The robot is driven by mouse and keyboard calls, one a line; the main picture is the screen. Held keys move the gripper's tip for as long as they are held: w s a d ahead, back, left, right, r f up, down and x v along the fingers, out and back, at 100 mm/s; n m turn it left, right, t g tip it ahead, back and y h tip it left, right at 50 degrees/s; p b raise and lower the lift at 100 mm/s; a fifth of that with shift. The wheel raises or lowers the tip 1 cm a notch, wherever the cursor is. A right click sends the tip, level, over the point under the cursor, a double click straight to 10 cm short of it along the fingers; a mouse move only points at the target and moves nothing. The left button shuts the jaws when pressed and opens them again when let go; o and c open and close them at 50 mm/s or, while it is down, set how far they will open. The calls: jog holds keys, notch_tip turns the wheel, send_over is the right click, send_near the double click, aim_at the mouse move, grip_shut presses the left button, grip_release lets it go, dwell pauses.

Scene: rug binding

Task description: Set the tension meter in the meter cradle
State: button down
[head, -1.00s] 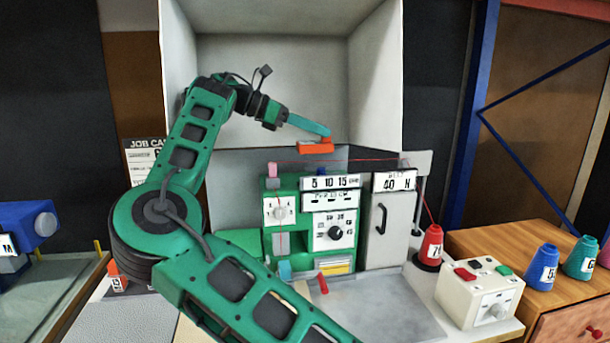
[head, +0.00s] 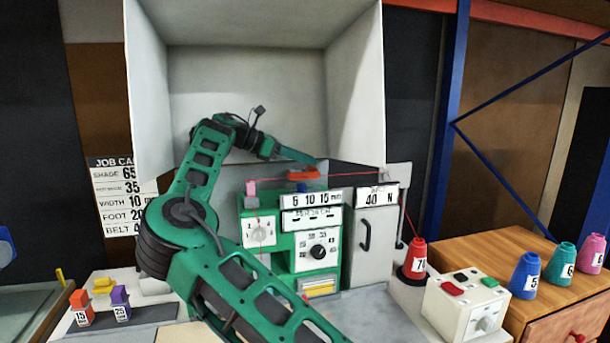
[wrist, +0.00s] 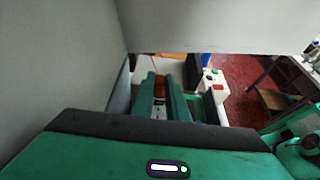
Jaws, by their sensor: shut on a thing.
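An orange-red block (head: 302,173), which I take to be the tension meter, is held in my gripper (head: 311,161). It also shows in the wrist view (wrist: 159,87) between the two green fingers, and they are shut on it. In the head view it appears just above the green machine (head: 290,238), in front of the pale hood; whether it touches anything cannot be told. My gripper partly hides it. I cannot make out the meter cradle for certain in either view.
A red thread runs across the machine top to a grey post beside a "40 N" cabinet (head: 372,240). A red cone (head: 415,260), a button box (head: 468,300) and several cones on a wooden cabinet (head: 545,252) stand right.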

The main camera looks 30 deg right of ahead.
aim_at(301, 170)
jog(key=shift+w+d+f, duration=0.1)
jog(key=shift+f, duration=2)
jog(key=c, duration=1.7)
grip_release()
jog(key=shift+f, duration=0.1)
jog(key=shift+c, duration=0.2)
jog(key=v, duration=0.7)
jog(key=shift+w+a, duration=0.1)
jog(key=shift+a, duration=0.15)
